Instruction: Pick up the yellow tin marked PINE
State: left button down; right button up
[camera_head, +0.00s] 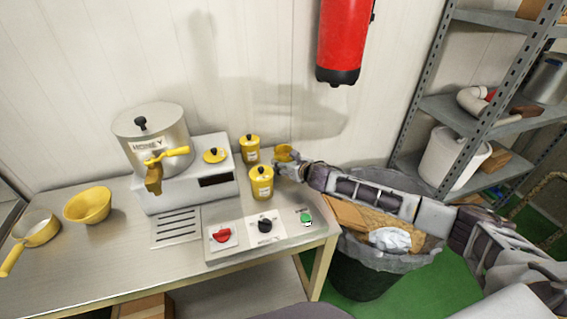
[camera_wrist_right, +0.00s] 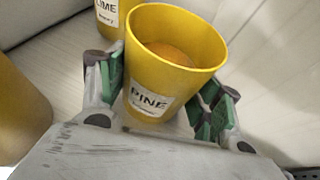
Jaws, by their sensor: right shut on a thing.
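The yellow tin marked PINE (camera_wrist_right: 150,98) stands between the green-padded fingers of my right gripper (camera_wrist_right: 168,98) in the right wrist view. It has no lid, and something orange shows inside. My right gripper is shut on it, with a finger on either side. In the head view the tin (camera_head: 284,152) is at the back right of the table, partly hidden by the gripper (camera_head: 289,165). I cannot tell whether its base touches the table. My left gripper is not in view.
A lidded yellow tin marked LIME (camera_wrist_right: 107,14) is close behind the PINE tin. Two lidded tins (camera_head: 250,150) (camera_head: 262,184) stand left of my gripper. The HONEY kettle (camera_head: 155,135) is further left. A switch panel (camera_head: 262,232) lies in front, and a bin (camera_head: 365,275) stands right.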

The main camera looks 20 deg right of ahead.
jog(key=c, duration=0.5)
jog(key=shift+r, duration=0.15)
notch_tip(320, 180, up, 10)
jog(key=shift+p, duration=0.45)
dwell(0.6)
